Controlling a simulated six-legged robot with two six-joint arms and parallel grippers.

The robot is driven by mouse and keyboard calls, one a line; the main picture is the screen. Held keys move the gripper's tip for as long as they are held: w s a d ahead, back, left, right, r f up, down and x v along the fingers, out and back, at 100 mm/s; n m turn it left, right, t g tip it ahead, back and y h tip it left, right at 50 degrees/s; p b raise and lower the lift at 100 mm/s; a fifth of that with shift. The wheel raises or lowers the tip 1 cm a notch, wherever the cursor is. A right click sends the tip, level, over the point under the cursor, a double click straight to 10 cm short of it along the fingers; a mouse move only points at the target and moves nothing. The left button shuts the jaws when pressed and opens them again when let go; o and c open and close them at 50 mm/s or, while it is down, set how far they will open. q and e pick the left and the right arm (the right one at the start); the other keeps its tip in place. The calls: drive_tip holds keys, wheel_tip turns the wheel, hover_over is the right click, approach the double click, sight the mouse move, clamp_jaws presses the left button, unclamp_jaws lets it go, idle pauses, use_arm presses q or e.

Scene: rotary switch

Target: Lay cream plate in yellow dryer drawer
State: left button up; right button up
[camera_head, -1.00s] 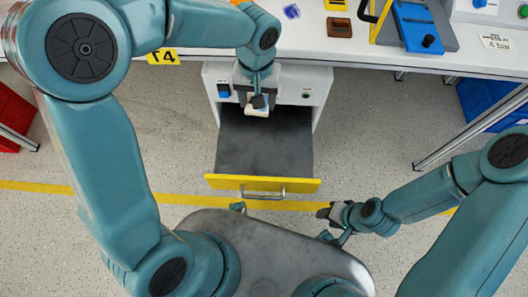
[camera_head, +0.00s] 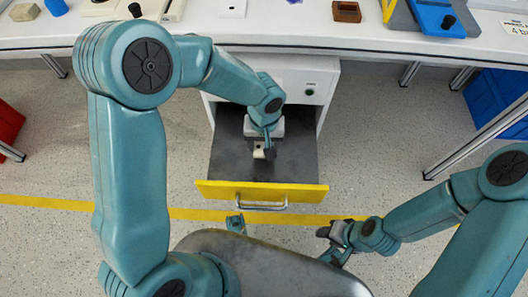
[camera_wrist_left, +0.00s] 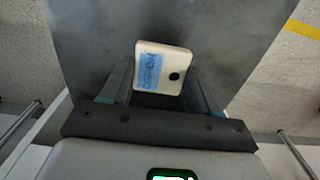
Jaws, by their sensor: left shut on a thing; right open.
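The dryer drawer with the yellow front (camera_head: 222,190) is pulled out, its dark grey floor bare around my gripper. My left gripper (camera_head: 262,148) is over the drawer, shut on the small cream plate (camera_head: 259,154). In the left wrist view the cream plate (camera_wrist_left: 173,58) sits between the fingertips, with a blue scribbled label and a dark round hole, in front of the drawer floor (camera_wrist_left: 235,45). The gap between plate and floor is hard to judge. My right gripper (camera_head: 328,243) is open and empty, low and right of the drawer front.
The white cabinet (camera_head: 318,72) stands behind the drawer, under the white bench (camera_head: 290,38). A brown block (camera_head: 346,11) and a blue fixture (camera_head: 432,17) lie on the bench. A blue bin (camera_head: 497,98) is right, a red bin (camera_head: 10,122) left. The speckled floor beside the drawer is clear.

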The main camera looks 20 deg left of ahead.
sight(264, 147)
use_arm(q)
wheel_tip(264, 147, down, 4)
drive_tip(key=shift+f+b, duration=0.25)
drive_tip(key=shift+b, duration=0.55)
drive_tip(key=shift+r, duration=0.15)
drive_tip(key=shift+f, duration=0.25)
drive_tip(key=o, duration=1)
drive_tip(key=shift+r, duration=0.1)
drive_tip(key=shift+o, duration=0.2)
drive_tip(key=shift+r, duration=0.1)
drive_tip(key=shift+r+p, duration=0.3)
drive_tip(key=shift+r, duration=0.05)
wheel_tip(264, 147, up, 11)
drive_tip(key=p, duration=0.3)
drive_tip(key=shift+r+p, duration=0.2)
drive_tip(key=shift+p, duration=0.15)
